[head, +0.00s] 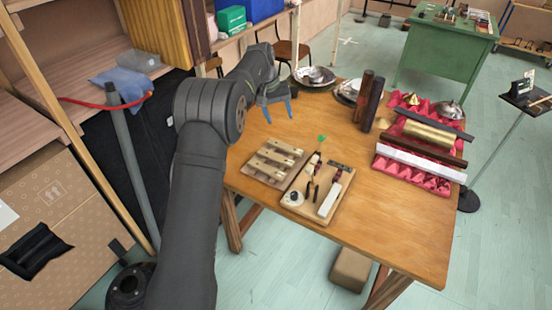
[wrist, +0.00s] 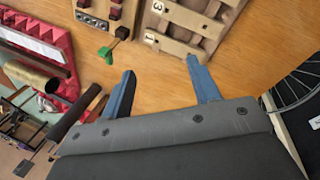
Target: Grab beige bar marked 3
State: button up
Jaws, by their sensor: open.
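My gripper (head: 280,114) is open and empty, raised above the table behind the rack. Its two blue fingers (wrist: 161,66) are spread in the wrist view, apart from the bars.
A tool board (head: 307,211) sits right of the rack, with a green piece (head: 321,138) near it. Dark upright cylinders (head: 371,105) and metal plates stand behind. A pink foam tray (head: 437,184) with several bars fills the table's right side. The table's front (head: 385,235) is clear.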

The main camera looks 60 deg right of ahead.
jog(key=a+n+t, duration=0.1)
jog(key=n, duration=0.5)
jog(key=n+t+y, duration=0.1)
jog(key=n+t, duration=0.1)
jog(key=n, duration=0.3)
send_over(276, 157)
jog(key=f, duration=1.1)
jog(key=shift+s+a+f, duration=0.25)
jog(key=shift+a, duration=0.1)
jog(key=shift+w+d+f, duration=0.15)
jog(key=shift+d+f, duration=0.05)
jog(key=shift+f, duration=1.2)
jog(key=shift+w+d+f, duration=0.1)
jog(key=shift+d+f, duration=0.1)
jog(key=shift+f, duration=1.15)
jog(key=c, duration=1.2)
jog(key=shift+r, duration=0.2)
